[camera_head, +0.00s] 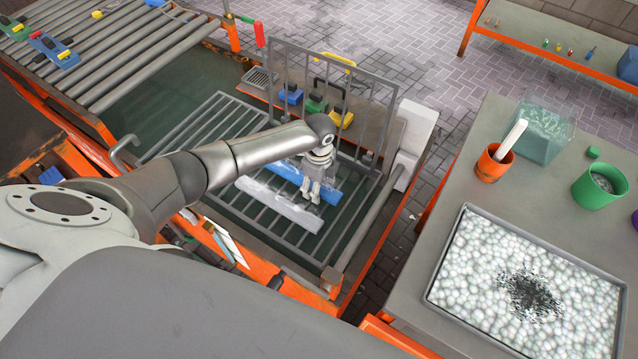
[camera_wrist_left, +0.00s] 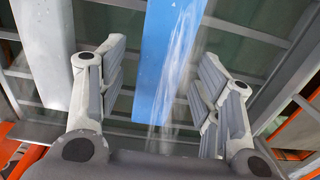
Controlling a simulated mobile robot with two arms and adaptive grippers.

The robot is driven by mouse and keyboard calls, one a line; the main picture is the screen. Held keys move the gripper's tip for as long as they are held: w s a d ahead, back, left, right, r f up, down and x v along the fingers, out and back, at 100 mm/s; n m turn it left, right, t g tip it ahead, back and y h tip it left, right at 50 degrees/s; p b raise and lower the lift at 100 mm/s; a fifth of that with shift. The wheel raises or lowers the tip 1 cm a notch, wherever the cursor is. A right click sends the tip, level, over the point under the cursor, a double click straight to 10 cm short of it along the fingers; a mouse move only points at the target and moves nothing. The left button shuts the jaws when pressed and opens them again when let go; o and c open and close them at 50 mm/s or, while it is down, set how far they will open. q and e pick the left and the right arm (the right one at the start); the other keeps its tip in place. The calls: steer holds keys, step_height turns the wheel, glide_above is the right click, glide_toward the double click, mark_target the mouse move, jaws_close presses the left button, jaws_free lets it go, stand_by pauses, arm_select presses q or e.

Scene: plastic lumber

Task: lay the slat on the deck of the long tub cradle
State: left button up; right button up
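The long tub cradle (camera_head: 208,126) is a grey barred metal deck over dark green water, with an upright barred frame at its back. A blue slat (camera_head: 325,188) and a pale grey slat (camera_head: 280,204) lie side by side across the bars. My left gripper (camera_head: 313,197) is above the blue slat, pointing down. In the left wrist view its fingers (camera_wrist_left: 155,88) are spread on either side of the blue slat (camera_wrist_left: 165,50), with a gap on both sides. The grey slat (camera_wrist_left: 45,50) is outside the left finger. My right gripper is not in view.
Behind the upright frame, blue, green and yellow clamp-like tools (camera_head: 315,103) sit on a ledge. A roller conveyor (camera_head: 130,45) is at upper left. At right, a table (camera_head: 455,185) holds a tray of pale pellets (camera_head: 480,270), an orange cup (camera_head: 492,165) and a green cup (camera_head: 598,188).

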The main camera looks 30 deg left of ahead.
arm_select(q)
step_height(320, 180, up, 12)
stand_by(0.7)
stand_by(0.4)
